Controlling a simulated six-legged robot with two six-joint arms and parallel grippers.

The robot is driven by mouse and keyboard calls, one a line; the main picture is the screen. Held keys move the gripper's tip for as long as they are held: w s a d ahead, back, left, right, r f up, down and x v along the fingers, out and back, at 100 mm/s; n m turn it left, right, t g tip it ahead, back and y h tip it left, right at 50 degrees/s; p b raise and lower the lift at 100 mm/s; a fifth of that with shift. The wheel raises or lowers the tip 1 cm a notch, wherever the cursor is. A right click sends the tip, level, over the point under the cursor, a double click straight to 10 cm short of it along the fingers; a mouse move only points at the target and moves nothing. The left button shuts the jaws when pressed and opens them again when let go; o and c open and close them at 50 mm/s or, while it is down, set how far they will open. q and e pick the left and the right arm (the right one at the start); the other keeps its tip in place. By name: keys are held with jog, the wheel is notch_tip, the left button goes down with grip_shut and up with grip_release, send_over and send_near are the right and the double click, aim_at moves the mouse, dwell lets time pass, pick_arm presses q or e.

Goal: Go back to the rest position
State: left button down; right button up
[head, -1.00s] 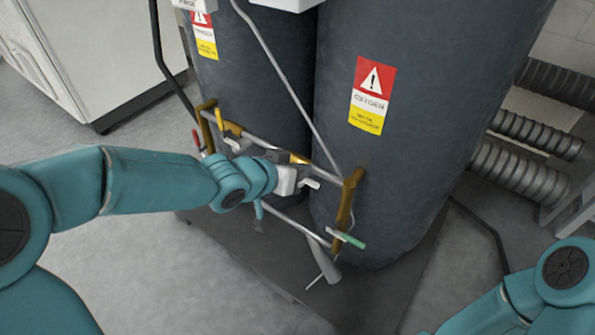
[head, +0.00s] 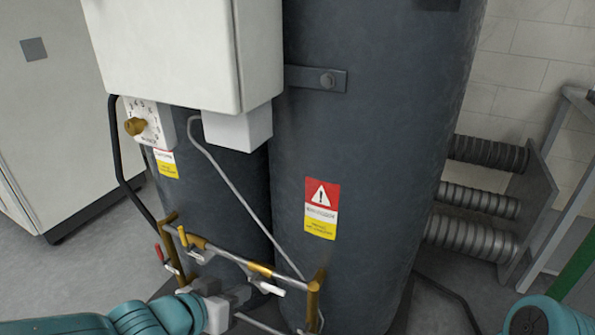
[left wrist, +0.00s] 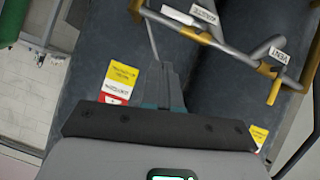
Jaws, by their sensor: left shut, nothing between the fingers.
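My left gripper (head: 240,294) is low in the head view, its arm coming in from the bottom left. It is in front of the pipe frame on the dark tanks, close to the white-handled valve (head: 264,287); whether they touch I cannot tell. In the left wrist view the left gripper (left wrist: 160,75) has its narrow fingers together, with nothing between them. Of my right arm only a teal joint shows at the bottom right of the head view; its gripper is hidden from view.
Two dark tanks (head: 370,130) stand ahead, one with an oxygen label (head: 321,208). A white box (head: 185,50) and a dial (head: 146,124) are on the left. Ribbed hoses (head: 475,200) are at the right. Yellow-brown pipe fittings (head: 313,300) surround the left gripper's area. Grey floor shows at left.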

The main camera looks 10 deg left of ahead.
pick_arm(q)
jog(key=s+d+f+n+g, duration=0.1)
jog(key=s+f+g, duration=0.15)
jog(key=f, duration=0.65)
jog(key=s+d+f+n+g, duration=0.1)
jog(key=s+f+g, duration=0.15)
jog(key=f, duration=0.75)
jog(key=s+d+f+n+g+y, duration=0.1)
jog(key=s+f+n+g, duration=0.1)
jog(key=s+f, duration=0.45)
jog(key=s+d+f+n+g, duration=0.1)
jog(key=s+f+g, duration=0.2)
jog(key=s+f, duration=0.4)
notch_tip(320, 180, up, 20)
jog(key=w+a+p, duration=0.1)
jog(key=w+p, duration=0.1)
jog(key=p, duration=1.8)
jog(key=shift+p, duration=0.3)
